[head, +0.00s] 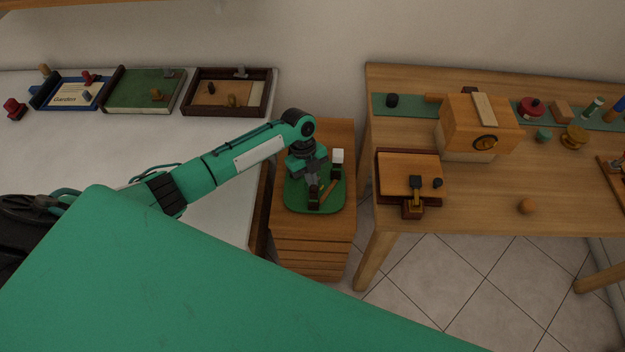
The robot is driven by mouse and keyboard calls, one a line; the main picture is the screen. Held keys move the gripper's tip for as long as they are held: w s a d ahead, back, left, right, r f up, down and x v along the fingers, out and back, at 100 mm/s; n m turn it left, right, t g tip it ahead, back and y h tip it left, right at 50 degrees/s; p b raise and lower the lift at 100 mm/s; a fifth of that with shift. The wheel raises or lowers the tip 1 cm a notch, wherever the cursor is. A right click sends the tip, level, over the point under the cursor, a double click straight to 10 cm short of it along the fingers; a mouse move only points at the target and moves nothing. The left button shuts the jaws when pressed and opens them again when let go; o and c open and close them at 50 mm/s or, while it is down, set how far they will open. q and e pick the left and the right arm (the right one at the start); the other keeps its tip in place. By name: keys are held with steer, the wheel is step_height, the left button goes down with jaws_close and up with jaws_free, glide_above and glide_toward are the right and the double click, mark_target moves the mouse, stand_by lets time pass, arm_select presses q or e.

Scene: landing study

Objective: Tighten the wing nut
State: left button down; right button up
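My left arm comes in from the left over a wooden drawer cabinet. Its gripper (318,186) is low over a round green base (300,203) on the cabinet top. Dark parts and a thin orange-brown piece (328,191) show around the fingers, and a white block (338,156) stands at the back right of the base. The gripper hides much of the base's middle; finger opening and contact are unclear. I cannot pick out the wing nut for certain. A dark and brass oval fitting (486,142) is on the front of a wooden box (468,123). My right gripper is not in view.
The cabinet (312,246) stands between a white table (150,136) with several trays and a wooden table (470,202).

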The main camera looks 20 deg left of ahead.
arm_select(q)
steer(key=shift+a, duration=0.1)
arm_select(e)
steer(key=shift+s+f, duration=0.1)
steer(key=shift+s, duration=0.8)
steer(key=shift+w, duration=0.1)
arm_select(q)
steer(key=shift+a, duration=0.1)
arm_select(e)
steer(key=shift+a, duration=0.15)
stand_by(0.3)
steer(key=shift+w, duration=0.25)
arm_select(q)
steer(key=shift+a+p, duration=0.15)
steer(key=shift+p, duration=0.15)
steer(key=shift+s+a+p, duration=0.35)
steer(key=shift+s+a, duration=0.15)
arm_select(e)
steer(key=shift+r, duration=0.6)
